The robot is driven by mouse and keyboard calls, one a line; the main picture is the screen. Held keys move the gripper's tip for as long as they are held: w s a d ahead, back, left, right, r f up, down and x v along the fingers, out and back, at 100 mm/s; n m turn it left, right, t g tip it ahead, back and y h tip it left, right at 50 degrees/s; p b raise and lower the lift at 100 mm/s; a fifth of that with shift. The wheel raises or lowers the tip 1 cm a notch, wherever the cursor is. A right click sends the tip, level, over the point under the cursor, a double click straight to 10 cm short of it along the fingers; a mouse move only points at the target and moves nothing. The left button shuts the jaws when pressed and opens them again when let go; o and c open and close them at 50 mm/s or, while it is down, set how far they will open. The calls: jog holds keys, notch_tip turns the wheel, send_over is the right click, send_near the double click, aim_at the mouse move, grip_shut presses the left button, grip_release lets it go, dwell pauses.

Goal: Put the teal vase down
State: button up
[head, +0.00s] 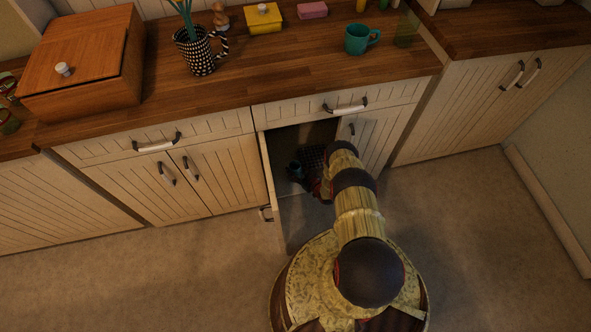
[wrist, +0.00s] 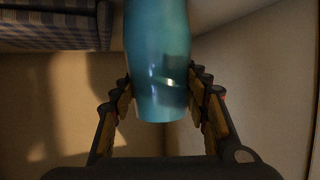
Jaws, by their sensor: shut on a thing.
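The teal vase (wrist: 158,60) is between the fingers of my gripper (wrist: 163,97) in the wrist view, and the gripper is shut on it. Its upper part runs out of the top of that view. In the head view, my gripper (head: 308,183) is inside the open lower cabinet, and a small part of the vase (head: 297,170) shows as a dark teal patch. My arm hides much of the cabinet's inside. I cannot tell whether the vase touches the cabinet floor.
The open cabinet door (head: 269,180) stands left of my arm; the right door (head: 372,135) looks shut. A checkered item (wrist: 55,25) is inside the cabinet at the upper left of the wrist view. A cabinet wall (wrist: 265,75) is close on the right. A teal mug (head: 356,40) stands on the countertop.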

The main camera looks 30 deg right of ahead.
jog(key=o, duration=1.5)
jog(key=shift+o, duration=0.2)
jog(key=shift+r, duration=0.1)
jog(key=shift+s+r, duration=0.15)
jog(key=shift+s, duration=0.15)
jog(key=p+v, duration=0.4)
jog(key=v, duration=0.7)
jog(key=shift+s, duration=0.2)
jog(key=shift+s, duration=0.1)
